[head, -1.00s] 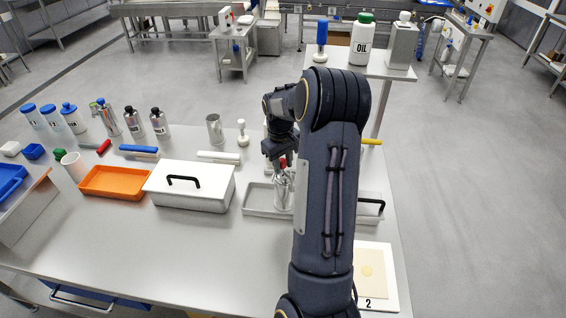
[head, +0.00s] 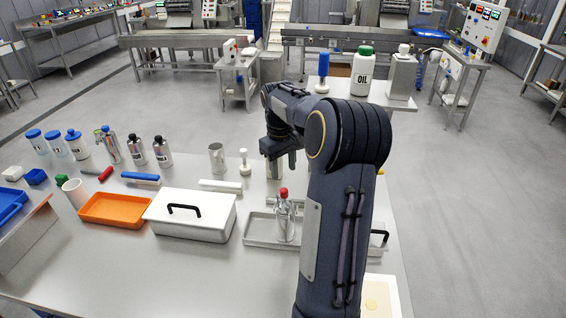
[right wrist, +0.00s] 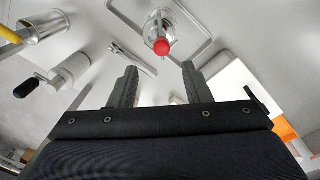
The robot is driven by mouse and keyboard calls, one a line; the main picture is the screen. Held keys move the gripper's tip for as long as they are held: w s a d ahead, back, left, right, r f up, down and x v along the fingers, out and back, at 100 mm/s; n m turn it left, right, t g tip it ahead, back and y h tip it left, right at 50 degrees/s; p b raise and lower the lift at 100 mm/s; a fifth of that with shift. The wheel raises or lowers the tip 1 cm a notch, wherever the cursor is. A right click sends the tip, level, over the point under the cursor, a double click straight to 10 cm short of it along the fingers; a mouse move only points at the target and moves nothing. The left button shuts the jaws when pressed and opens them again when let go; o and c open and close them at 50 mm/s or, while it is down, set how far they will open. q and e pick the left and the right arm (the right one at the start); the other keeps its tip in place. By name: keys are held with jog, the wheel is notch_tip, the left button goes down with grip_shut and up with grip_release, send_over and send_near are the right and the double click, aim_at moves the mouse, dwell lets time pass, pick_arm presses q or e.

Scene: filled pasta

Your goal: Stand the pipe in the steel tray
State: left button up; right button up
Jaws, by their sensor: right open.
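The pipe, a shiny steel piece with a red top (head: 284,214), stands upright in the shallow steel tray (head: 256,240). My right gripper (head: 282,160) is above and behind it, open and apart from it. In the right wrist view, the two fingers (right wrist: 159,72) are spread with nothing between them. The red top (right wrist: 161,46) shows just beyond their tips, with the steel body and the tray rim (right wrist: 203,50) behind it. My left gripper is not in view.
A white lidded box (head: 191,214) and an orange tray (head: 114,209) stand left of the steel tray. A steel cup (head: 217,158) and a white-knobbed tool (head: 244,163) stand behind. My right arm hides the tray's right side. The table front is clear.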

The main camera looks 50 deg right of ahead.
jog(key=s+a+r+t+y, duration=0.1)
jog(key=s+a+r+t, duration=0.15)
jog(key=a, duration=0.65)
jog(key=s+a+r+t+y, duration=0.1)
jog(key=s+a+r, duration=0.2)
jog(key=a, duration=0.5)
jog(key=s+a+f+y, duration=0.1)
jog(key=s+a, duration=0.2)
jog(key=a, duration=0.2)
jog(key=s+a+f+t, duration=0.1)
jog(key=s+a+f, duration=0.1)
jog(key=s+a, duration=0.2)
jog(key=s+a+f+n+t+y, duration=0.1)
jog(key=s+a+f, duration=0.1)
jog(key=a, duration=0.5)
jog(key=shift+s+a+f+y, duration=0.15)
jog(key=shift+s+f+y, duration=0.15)
jog(key=shift+s, duration=0.5)
